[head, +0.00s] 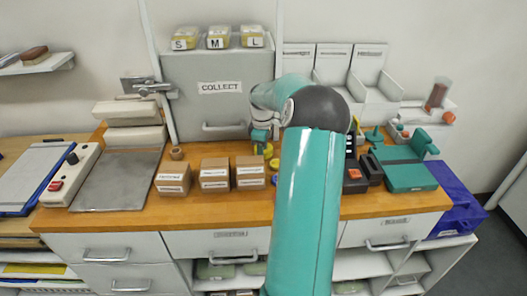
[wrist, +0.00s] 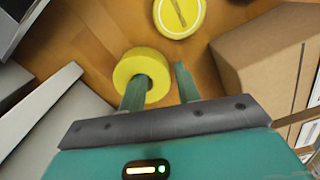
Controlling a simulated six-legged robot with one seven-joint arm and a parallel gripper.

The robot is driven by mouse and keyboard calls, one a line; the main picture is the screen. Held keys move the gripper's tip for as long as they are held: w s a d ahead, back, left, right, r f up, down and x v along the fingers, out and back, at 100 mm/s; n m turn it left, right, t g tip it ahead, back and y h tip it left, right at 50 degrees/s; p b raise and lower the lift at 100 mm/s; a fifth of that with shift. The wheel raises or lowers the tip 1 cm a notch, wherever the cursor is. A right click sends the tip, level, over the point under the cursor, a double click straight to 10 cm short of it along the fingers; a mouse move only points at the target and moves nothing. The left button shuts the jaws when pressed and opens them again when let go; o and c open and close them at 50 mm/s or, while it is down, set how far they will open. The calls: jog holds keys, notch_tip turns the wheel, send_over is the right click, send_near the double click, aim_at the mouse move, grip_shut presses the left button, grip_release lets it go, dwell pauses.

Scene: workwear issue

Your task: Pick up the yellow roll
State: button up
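The yellow roll (wrist: 124,72) is a thick ring lying on the wooden counter in the wrist view. In the head view it is a small yellow patch (head: 268,149), partly hidden by my arm. My gripper (wrist: 163,73) is open, its two green fingers apart. The left finger overlaps the roll's hole, and the right finger is just outside its right side. I cannot tell how deep the left finger reaches. The gripper also shows in the head view (head: 261,141), behind my forearm.
A flat yellow disc (wrist: 180,14) with a white ring lies close beyond the roll. A cardboard box (wrist: 262,62) stands to the right in the wrist view. Several cartons (head: 214,173) line the counter (head: 225,204). The grey COLLECT cabinet (head: 205,108) stands behind.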

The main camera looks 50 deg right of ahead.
grip_shut()
jog(key=shift+r, duration=0.1)
